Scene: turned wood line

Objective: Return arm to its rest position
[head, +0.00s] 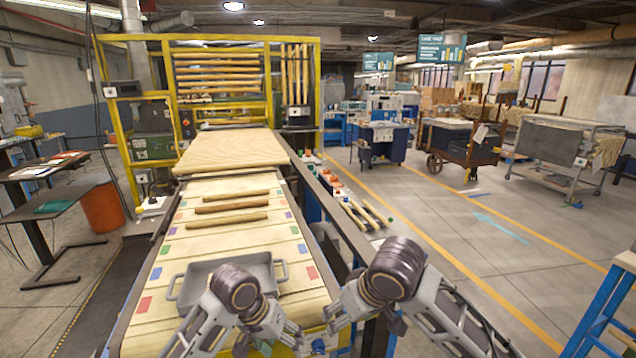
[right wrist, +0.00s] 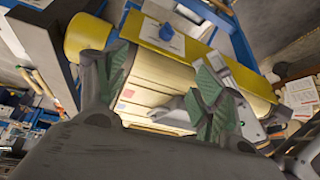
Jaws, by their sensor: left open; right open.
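My left gripper (head: 290,338) is at the bottom of the head view, over the near end of the conveyor belt. Its fingers are small and partly hidden there, with nothing seen held. My right gripper (head: 335,316) is just right of it, near the belt's right edge. In the right wrist view, the right gripper (right wrist: 165,88) has its green-padded fingers spread wide. Only the belt and a grey part of my other arm show behind the gap.
A grey two-handled tray (head: 202,272) sits on the belt (head: 235,240), partly behind my left arm. Several turned wood pieces (head: 232,206) lie across the belt further back. More lie beside it on the right (head: 368,215). Open floor (head: 500,255) extends right.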

